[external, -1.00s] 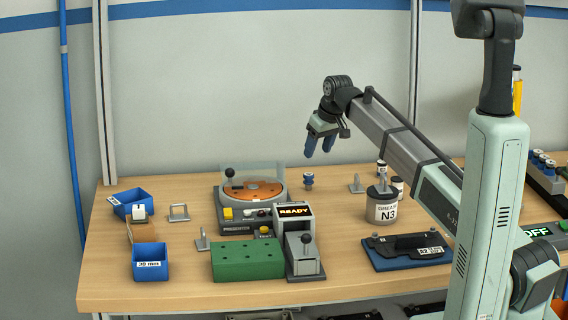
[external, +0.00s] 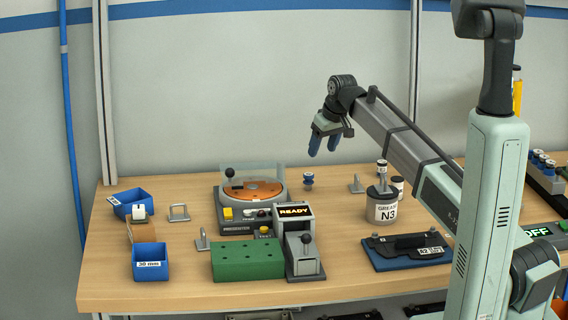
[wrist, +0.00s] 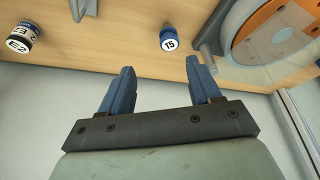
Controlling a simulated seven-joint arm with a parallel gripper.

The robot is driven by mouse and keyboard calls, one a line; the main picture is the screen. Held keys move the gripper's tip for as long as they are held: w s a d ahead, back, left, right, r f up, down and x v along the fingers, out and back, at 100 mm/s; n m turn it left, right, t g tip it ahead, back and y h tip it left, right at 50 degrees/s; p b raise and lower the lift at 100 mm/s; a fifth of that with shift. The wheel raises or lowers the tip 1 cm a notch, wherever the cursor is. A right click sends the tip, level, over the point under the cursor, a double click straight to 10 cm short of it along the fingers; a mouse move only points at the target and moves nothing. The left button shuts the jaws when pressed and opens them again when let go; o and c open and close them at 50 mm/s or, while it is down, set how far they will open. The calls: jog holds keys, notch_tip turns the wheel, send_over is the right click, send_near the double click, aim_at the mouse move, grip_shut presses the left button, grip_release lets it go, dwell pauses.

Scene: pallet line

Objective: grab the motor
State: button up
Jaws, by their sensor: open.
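A small blue cylinder with a pale top (external: 308,180) stands upright on the bench, right of the round orange-disc machine. In the wrist view it (wrist: 171,39) shows a white end marked T5. It may be the motor; I cannot be sure. My gripper (external: 324,147) is open and empty, pointing down, above the back of the bench. The blue cylinder is lower and a little left of it in the external view. In the wrist view the cylinder lies beyond the gap between my blue fingertips (wrist: 160,72), apart from them.
The orange-disc machine (external: 235,223) is left of the cylinder. A metal bracket (external: 356,184), a grease can (external: 382,208) and small labelled cylinders (wrist: 22,38) are to the right. A READY unit (external: 296,225), green block (external: 247,259) and blue bins (external: 150,266) stand nearer the front.

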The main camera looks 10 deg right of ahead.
aim_at(383, 161)
jog(key=w+d+r+m, duration=0.15)
jog(key=w+d, duration=0.25)
jog(key=d, duration=1)
jog(key=w+d+r+m, duration=0.15)
jog(key=w+d, duration=0.25)
jog(key=d, duration=1)
jog(key=a+f+n, duration=0.2)
jog(key=a+f+n+g+y, duration=0.1)
jog(key=a+f+n, duration=0.1)
jog(key=f+n, duration=0.1)
jog(key=w+a+f+n, duration=0.1)
jog(key=a+f+n, duration=0.1)
jog(key=f+n, duration=0.1)
jog(key=shift+f, duration=0.2)
jog(key=shift+s+x, duration=0.25)
jog(key=shift+x, duration=1.05)
jog(key=shift+s+x, duration=0.25)
jog(key=shift+x, duration=1.05)
jog(key=shift+f+y, duration=0.1)
jog(key=shift+y, duration=0.2)
jog(key=shift+c, duration=0.3)
jog(key=c, duration=1.1)
